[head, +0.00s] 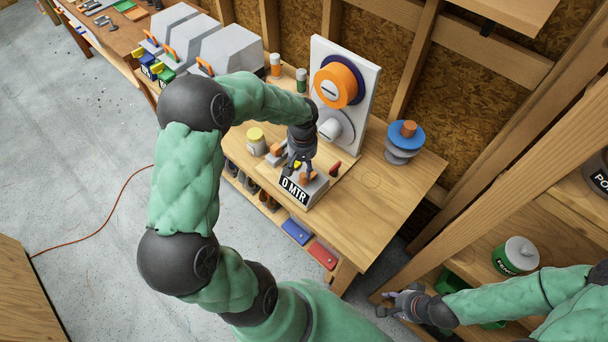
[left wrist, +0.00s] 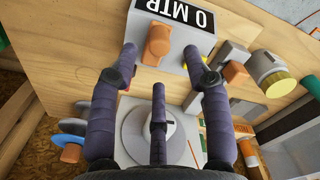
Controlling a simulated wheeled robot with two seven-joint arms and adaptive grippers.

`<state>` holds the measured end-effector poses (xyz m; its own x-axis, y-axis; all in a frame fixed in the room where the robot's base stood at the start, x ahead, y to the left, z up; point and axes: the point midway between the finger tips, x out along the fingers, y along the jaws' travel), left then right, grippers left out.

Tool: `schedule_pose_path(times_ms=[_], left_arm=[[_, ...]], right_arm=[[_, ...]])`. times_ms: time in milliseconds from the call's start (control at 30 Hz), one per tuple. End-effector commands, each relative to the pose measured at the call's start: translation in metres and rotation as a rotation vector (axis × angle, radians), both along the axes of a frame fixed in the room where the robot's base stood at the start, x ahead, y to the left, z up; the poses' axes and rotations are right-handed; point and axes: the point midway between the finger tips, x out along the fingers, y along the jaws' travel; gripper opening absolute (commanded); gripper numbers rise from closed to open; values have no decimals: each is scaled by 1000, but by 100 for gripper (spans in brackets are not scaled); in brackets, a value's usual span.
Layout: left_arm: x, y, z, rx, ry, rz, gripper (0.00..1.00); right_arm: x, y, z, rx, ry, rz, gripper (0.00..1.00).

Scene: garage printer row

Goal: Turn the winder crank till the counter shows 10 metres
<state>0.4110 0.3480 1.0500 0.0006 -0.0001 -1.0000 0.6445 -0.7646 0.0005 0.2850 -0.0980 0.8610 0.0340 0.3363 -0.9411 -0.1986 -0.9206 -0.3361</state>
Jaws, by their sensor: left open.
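The winder's counter box (head: 300,190) stands near the table's front edge. Its label reads "0 MTR" and also shows upside down in the left wrist view (left wrist: 181,12). An orange knob (left wrist: 157,42), apparently the crank handle, sticks up from the grey box; in the head view the knob (head: 308,177) is partly hidden. My left gripper (head: 299,165) is just above and behind the box. In the left wrist view its open fingers (left wrist: 160,62) are spread below the knob, empty. My right gripper (head: 387,304) is empty at lower right, fingers apart, away from the winder.
Behind stands a white panel (head: 361,92) with an orange spool (head: 336,84) and a pale spool (head: 333,128). A yellow-lidded jar (head: 256,142) is left of the box, a blue-topped spool stack (head: 404,140) right. The table's right part (head: 385,190) is bare.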

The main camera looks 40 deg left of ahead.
Motion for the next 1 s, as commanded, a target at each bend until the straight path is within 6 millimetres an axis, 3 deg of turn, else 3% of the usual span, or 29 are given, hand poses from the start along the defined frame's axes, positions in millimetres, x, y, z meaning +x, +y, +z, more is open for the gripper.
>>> schedule_pose_path(times_ms=[100, 333, 500, 800, 1000], left_arm=[[-1, 0, -24, -1, 3, 0, 49], [0, 0, -55, -1, 0, 0, 49], [0, 0, -65, -1, 1, 0, 49], [0, 0, -67, 0, -1, 0, 49], [0, 0, -67, -1, -1, 0, 0]], right_arm=[[0, 0, -2, 0, -1, 0, 40], [1, 0, -3, 0, -1, 0, 40], [1, 0, -4, 0, -1, 0, 40], [1, 0, -4, 0, -1, 0, 40], [1, 0, -4, 0, -1, 0, 40]])
